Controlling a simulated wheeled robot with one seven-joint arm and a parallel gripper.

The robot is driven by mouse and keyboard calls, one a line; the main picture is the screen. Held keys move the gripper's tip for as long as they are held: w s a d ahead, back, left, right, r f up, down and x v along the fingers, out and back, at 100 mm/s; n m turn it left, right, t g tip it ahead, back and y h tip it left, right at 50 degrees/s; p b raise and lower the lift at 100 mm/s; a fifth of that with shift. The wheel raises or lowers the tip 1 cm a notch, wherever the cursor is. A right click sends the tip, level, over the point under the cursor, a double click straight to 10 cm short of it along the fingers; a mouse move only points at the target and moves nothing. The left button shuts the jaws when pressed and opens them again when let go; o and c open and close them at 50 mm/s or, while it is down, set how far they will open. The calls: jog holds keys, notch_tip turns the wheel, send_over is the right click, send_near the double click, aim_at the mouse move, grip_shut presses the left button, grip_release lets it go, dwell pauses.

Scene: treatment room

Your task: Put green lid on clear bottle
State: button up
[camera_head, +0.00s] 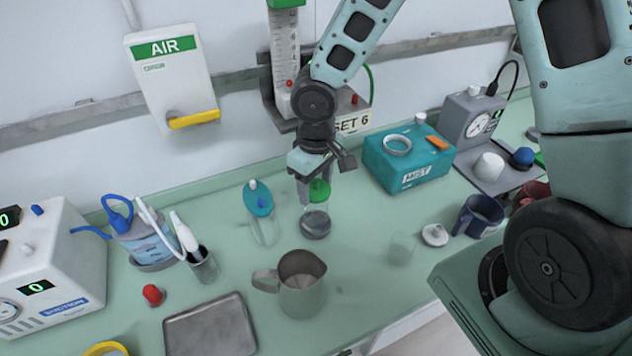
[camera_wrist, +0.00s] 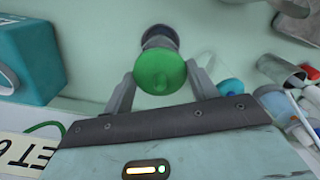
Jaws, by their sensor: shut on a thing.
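The green lid (camera_head: 319,190) is between the fingers of my gripper (camera_head: 318,184), which is shut on it. A clear round vessel with a dark grey lower part, seemingly the clear bottle (camera_head: 315,224), stands on the counter just below the lid. It also shows partly behind the lid in the wrist view (camera_wrist: 159,38). I cannot tell whether the lid touches its rim.
A metal jug (camera_head: 302,285) stands in front, and a clear container with a teal top (camera_head: 258,200) is to the left. A teal box (camera_head: 410,160) is at the right rear. A faint clear cup (camera_head: 402,247) and a dark blue mug (camera_head: 480,214) stand to the right.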

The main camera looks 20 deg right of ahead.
aim_at(316, 188)
jog(key=shift+f+b, duration=1.5)
jog(key=shift+f, duration=0.1)
dwell(1.1)
jog(key=o, duration=1)
jog(key=shift+r, duration=0.15)
jog(key=shift+r+p, duration=3.1)
jog(key=shift+r, duration=0.35)
jog(key=s+a+r+n+b, duration=0.1)
jog(key=s+a+r+b, duration=0.1)
jog(key=s, duration=0.4)
jog(key=s+a+r+b, duration=0.2)
jog(key=s+b, duration=0.1)
jog(key=s, duration=0.4)
jog(key=s+a+r+n+b, duration=0.1)
jog(key=s+a+r+b, duration=0.1)
jog(key=s, duration=0.5)
jog(key=shift+a+r+n+y+b, duration=0.15)
jog(key=shift+n+y+b, duration=0.15)
jog(key=shift+b, duration=0.05)
